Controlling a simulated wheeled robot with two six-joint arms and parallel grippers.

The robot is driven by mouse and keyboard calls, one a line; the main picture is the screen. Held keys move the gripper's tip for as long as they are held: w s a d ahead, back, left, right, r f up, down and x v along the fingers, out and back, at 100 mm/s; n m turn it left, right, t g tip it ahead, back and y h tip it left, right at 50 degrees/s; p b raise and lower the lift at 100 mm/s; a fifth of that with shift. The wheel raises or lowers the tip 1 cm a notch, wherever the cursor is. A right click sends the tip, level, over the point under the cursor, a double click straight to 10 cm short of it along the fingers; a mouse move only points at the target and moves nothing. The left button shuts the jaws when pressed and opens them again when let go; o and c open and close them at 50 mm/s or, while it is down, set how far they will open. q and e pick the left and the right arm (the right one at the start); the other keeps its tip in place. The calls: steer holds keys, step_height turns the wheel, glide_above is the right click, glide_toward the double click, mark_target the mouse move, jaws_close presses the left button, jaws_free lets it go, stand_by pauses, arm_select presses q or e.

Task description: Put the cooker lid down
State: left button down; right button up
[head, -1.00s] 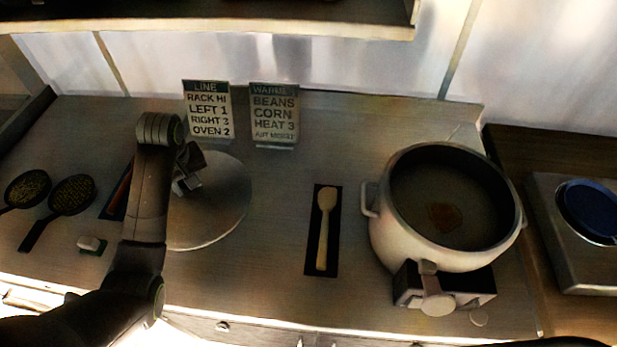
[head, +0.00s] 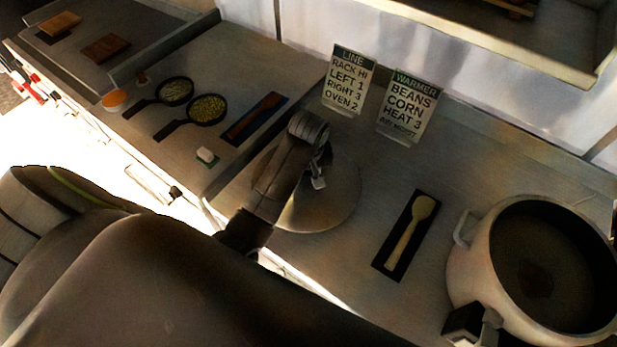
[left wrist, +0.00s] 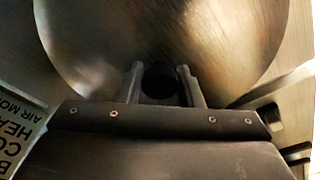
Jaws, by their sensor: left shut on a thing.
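The cooker lid (head: 335,203) is a round, brushed metal disc over the counter, left of the spoon. I cannot tell whether it touches the counter or hangs just above it. My left gripper (head: 318,172) is shut on its dark knob, partly hidden by my arm. In the left wrist view the knob (left wrist: 160,82) sits between the two fingers, with the lid (left wrist: 100,50) spread beyond them. The white round cooker (head: 478,262) stands uncovered at the right, its dark inside showing. My right gripper is not in view.
A wooden spoon (head: 407,238) lies on a dark mat between lid and cooker. Two sign cards, LINE (head: 346,78) and WARMER (head: 408,105), stand behind. Two small pans (head: 207,110) and a white block (head: 206,155) are to the left. Bare counter lies around the spoon mat.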

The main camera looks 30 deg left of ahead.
mark_target(307, 179)
arm_select(q)
steer(key=shift+f+p, duration=0.3)
steer(key=shift+f, duration=1.5)
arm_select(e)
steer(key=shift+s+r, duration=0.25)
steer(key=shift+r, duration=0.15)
arm_select(q)
steer(key=shift+f, duration=0.1)
steer(key=c, duration=1)
jaws_free()
